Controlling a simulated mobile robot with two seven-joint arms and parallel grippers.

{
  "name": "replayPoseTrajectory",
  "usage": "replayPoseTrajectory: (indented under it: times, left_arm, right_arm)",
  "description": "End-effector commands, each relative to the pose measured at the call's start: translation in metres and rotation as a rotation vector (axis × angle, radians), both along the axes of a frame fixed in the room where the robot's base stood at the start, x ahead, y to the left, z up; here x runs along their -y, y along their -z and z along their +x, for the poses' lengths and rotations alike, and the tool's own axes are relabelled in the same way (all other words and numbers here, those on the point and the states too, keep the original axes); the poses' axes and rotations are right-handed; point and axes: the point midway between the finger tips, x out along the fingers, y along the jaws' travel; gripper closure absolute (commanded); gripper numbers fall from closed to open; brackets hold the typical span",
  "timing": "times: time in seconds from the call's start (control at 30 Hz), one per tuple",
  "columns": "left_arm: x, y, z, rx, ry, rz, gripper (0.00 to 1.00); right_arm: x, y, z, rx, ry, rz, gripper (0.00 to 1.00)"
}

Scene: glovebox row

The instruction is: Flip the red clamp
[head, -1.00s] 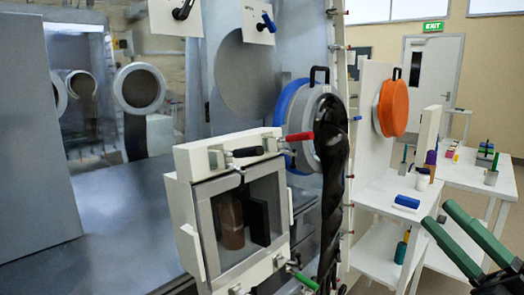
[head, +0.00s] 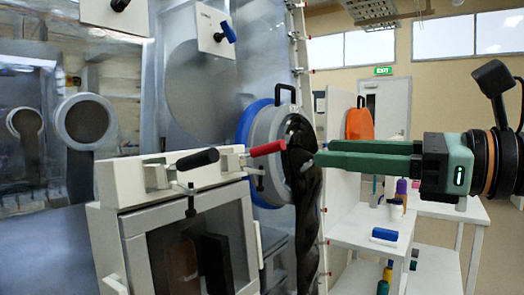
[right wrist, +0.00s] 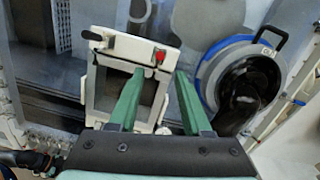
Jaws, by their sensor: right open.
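The red clamp (head: 267,148) is a short red handle on the top edge of a white-framed box with a window (head: 150,210). In the right wrist view the clamp is a small red piece (right wrist: 160,57) on the frame's upper right. My right gripper (head: 320,154) has two green fingers, reaches in from the right and is open and empty. Its tips are right of the clamp in the head view, apart from it. In the right wrist view the clamp appears between and beyond the fingertips (right wrist: 160,72). My left gripper is in neither view.
A black handle (head: 198,159) lies beside the red clamp on the box top. A round port with a blue ring (head: 247,125) and a hanging black glove (head: 303,205) is close behind the gripper tips. White tables (head: 350,232) stand at the right.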

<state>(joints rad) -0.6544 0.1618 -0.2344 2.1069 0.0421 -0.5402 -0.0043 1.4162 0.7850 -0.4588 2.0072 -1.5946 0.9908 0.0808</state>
Motion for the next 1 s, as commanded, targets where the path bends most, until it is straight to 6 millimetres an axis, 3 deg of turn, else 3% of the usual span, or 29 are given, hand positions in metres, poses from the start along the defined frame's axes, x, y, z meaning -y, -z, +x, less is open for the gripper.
replayPoseTrajectory:
  times: [0.27, 0.5, 0.93, 1.0]
  left_arm:
    - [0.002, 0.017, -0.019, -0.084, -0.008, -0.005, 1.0]
    - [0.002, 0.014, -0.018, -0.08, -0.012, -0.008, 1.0]
    - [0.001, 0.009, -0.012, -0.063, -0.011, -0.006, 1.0]
    - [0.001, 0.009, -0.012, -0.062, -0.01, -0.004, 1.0]
  right_arm:
    - [-0.051, -0.001, 0.03, -0.002, -0.007, 0.001, 0.52]
    - [-0.08, -0.001, 0.05, -0.002, -0.004, 0.003, 0.52]
    - [-0.089, 0.0, 0.057, -0.001, -0.003, 0.002, 0.52]
    - [-0.089, 0.0, 0.056, -0.001, -0.003, 0.002, 0.58]
